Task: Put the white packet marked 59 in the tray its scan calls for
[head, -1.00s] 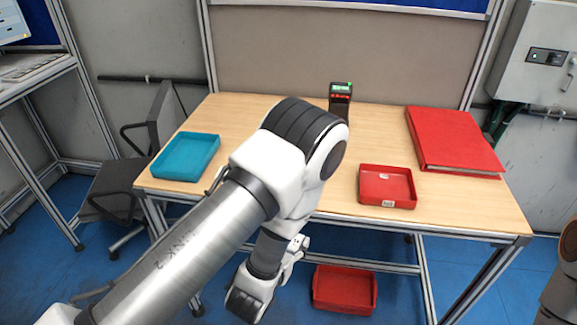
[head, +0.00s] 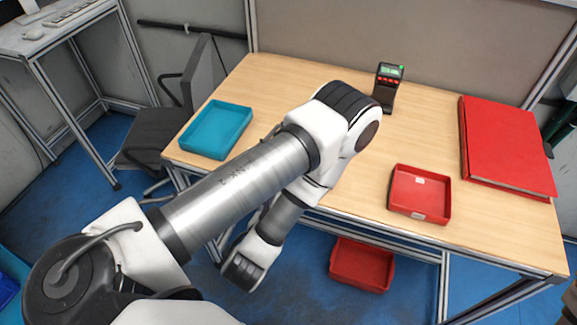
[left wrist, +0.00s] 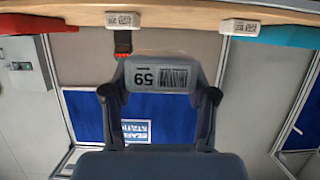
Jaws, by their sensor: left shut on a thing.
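The packet marked 59 (left wrist: 158,77), pale with a barcode, is between the fingers of my left gripper (left wrist: 160,95) in the left wrist view; its print appears upside down. My left gripper is shut on it. In the head view my left arm hides the packet and the fingertips. The black scanner (head: 387,87) stands at the back of the table with a lit green display. A teal tray (head: 247,122) is at the table's left. A red tray (head: 394,207) is near the front edge at right. My right gripper is out of view.
A red binder (head: 505,145) lies at the table's right. Another red tray (head: 362,265) is below the table. Two white labelled blocks (left wrist: 122,19) (left wrist: 240,27) show near the table edge in the left wrist view. A chair (head: 165,130) stands at left.

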